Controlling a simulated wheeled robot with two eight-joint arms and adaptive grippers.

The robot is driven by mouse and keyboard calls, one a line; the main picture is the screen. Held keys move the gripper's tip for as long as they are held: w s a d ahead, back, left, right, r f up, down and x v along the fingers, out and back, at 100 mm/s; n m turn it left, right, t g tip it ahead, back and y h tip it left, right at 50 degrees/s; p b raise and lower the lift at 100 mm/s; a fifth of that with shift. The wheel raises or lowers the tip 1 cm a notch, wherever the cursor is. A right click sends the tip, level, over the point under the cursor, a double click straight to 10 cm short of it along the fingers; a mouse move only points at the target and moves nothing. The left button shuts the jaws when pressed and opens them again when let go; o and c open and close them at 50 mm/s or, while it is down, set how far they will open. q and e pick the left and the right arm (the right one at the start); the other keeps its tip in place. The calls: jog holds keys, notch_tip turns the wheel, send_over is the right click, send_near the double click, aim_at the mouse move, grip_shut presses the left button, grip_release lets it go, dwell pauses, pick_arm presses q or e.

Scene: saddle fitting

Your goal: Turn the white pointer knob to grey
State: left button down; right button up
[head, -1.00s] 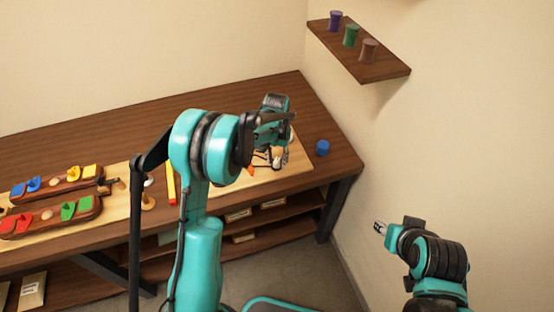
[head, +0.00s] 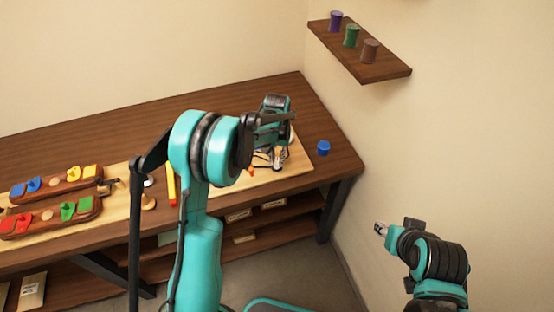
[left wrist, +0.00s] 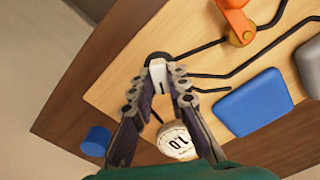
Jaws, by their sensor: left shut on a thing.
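The white pointer knob (left wrist: 158,74) sits on a dark round base on the pale wooden board, between the fingertips of my left gripper (left wrist: 167,82) in the left wrist view. The gripper is shut on it and partly hides it. A grey pad (left wrist: 313,66) and a blue pad (left wrist: 250,102) lie to the right, with black lines on the board near them. In the head view my left gripper (head: 275,157) is over the board's right part, and the knob is hard to make out. My right gripper (head: 380,228) is off the table, its jaws too small to judge.
An orange lever (left wrist: 236,22) stands near the knob. A white disc marked 1.0 (left wrist: 175,140) lies below the fingers. A blue cylinder (head: 323,148) stands on the table's right end. Two wooden trays (head: 50,217) with coloured pieces are at left.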

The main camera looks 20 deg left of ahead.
pick_arm(q)
jog(key=n, duration=0.3)
jog(key=shift+b, duration=0.3)
jog(key=n, duration=0.7)
jog(key=shift+n+b, duration=0.3)
jog(key=shift+b, duration=0.05)
jog(key=shift+n, duration=1.7)
jog(key=c, duration=1.5)
grip_release()
